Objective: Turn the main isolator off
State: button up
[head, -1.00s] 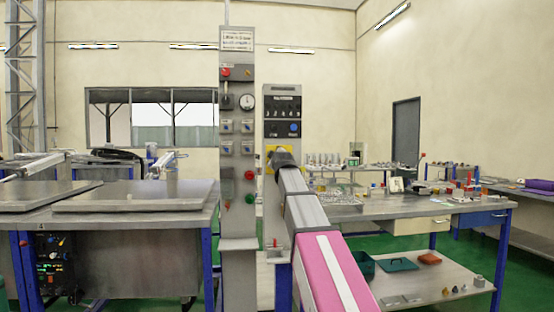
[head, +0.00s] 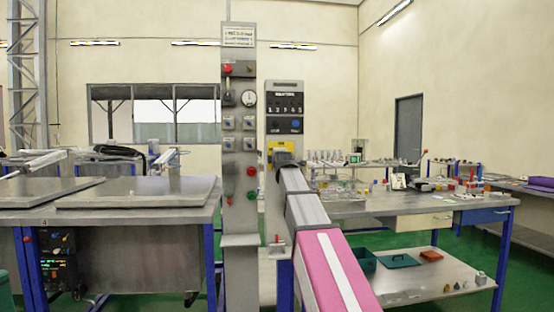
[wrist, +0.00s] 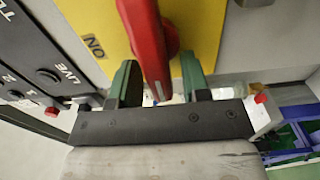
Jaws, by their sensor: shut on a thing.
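The main isolator shows in the wrist view as a red handle (wrist: 148,40) on a yellow plate (wrist: 195,25). In the head view the yellow plate (head: 281,146) shows on the lower part of the grey panel (head: 284,96). My gripper (head: 285,163) is at the plate's lower edge and hides the handle there.
A grey column (head: 239,150) with a gauge, switches and red and green buttons stands just left of the panel. A metal bench (head: 130,193) is at the left. A cluttered workbench (head: 400,206) is at the right. Green floor shows between them.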

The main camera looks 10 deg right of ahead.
dwell(0.4)
jog(key=o, duration=0.5)
jog(key=s, duration=1.1)
jog(key=shift+f, duration=0.1)
